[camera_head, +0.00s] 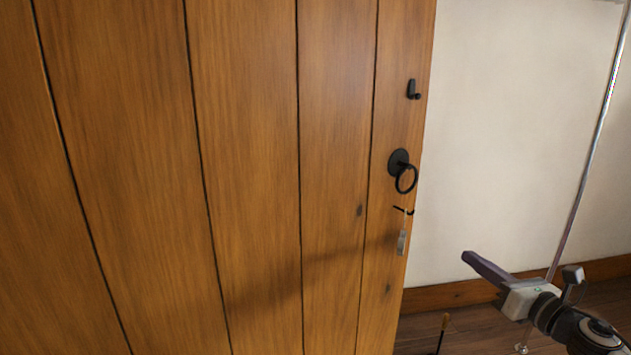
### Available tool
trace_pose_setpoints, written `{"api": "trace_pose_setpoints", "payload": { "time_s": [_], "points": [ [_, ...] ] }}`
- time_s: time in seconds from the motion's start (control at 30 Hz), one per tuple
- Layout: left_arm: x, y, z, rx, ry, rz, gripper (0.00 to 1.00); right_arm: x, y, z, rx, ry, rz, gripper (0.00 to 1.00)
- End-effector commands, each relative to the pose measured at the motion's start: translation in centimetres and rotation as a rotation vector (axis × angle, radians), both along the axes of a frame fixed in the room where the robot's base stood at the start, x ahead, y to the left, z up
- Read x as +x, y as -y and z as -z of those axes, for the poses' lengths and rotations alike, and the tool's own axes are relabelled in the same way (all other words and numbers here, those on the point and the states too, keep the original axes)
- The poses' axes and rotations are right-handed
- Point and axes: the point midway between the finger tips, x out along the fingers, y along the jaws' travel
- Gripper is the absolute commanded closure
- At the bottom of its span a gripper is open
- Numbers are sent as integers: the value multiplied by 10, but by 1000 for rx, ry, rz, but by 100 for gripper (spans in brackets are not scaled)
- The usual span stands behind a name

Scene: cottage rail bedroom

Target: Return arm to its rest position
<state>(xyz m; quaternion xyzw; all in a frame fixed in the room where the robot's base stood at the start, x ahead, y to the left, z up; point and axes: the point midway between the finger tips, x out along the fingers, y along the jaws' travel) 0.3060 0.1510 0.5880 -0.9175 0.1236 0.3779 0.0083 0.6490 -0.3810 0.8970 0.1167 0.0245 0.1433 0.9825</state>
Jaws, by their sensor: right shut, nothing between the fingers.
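My right gripper (484,268) is at the lower right, with its arm coming in from the bottom right corner. Its fingers are together and point up and to the left, with nothing held. It is apart from the wooden door (250,150), to the right of the door's edge. My left gripper is not in view.
The plank door fills the left and middle. It bears a black ring handle (404,176), a small black catch (413,90) and a hanging key with a tag (402,241). A thin metal rail (590,150) stands at right before a pale wall (500,120). Dark floor shows below.

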Motion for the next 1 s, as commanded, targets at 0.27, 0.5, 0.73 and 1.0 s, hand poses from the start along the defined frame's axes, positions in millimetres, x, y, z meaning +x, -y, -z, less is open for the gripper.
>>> {"api": "trace_pose_setpoints", "payload": {
  "time_s": [0.27,0.5,0.73,1.0],
  "points": [
    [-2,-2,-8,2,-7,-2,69,-95,-100,154,1042,-452,184,100],
    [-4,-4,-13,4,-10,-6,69,-227,-170,252,1955,-791,618,100],
    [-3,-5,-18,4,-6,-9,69,-324,-214,287,2513,-882,1048,100],
    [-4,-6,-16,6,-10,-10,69,-347,-224,292,2646,-880,1172,100]
  ]
}}
